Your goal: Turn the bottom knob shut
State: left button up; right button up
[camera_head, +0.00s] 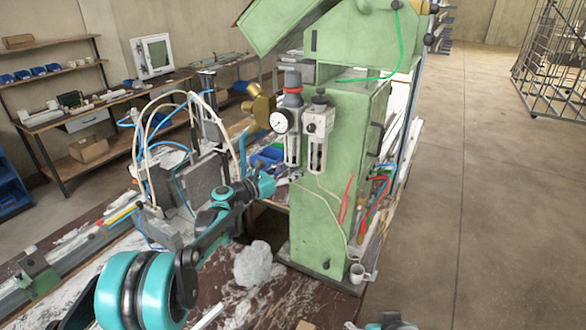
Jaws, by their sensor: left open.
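The green machine column (350,170) carries an air-service unit on its front. Its left part has a round gauge (280,122), a red-banded top knob (292,88) and a clear bowl (292,150). Its right part has a dark top knob (319,98) and a second bowl (316,155). A bottom knob under the bowls is too small to make out. My left gripper (276,181), at the end of the teal arm, is open just left of and below the left bowl. Whether it touches anything there cannot be told. My right gripper is not visible; only a bit of teal and grey shows at the bottom edge.
White and blue hoses (160,115) arch over grey fixtures left of my arm. A brass-coloured part (260,106) sits left of the gauge. A crumpled white cloth (253,264) and a white mug (357,273) lie low near the column. Open floor lies right.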

pick_arm(q)
grip_shut()
jog(key=shift+d+f+n+t+y+b, duration=0.1)
jog(key=shift+f+n+t+y+b, duration=0.05)
jog(key=shift+n+t+y+b, duration=1.25)
jog(key=n+t+y, duration=0.1)
jog(key=n+y, duration=0.1)
jog(key=y, duration=0.1)
jog(key=n+t+y+b, duration=0.1)
jog(key=y, duration=0.1)
jog(key=shift+n+t+y, duration=0.4)
jog(key=n+y, duration=0.2)
jog(key=y, duration=0.1)
jog(key=n+y+b, duration=0.1)
jog(key=n+y, duration=0.1)
jog(key=y, duration=0.2)
jog(key=shift+n+t+b, duration=0.3)
jog(key=shift+t, duration=0.1)
jog(key=shift+n+g+y, duration=0.8)
jog(key=shift+n+y, duration=1)
jog(key=shift+y, duration=1)
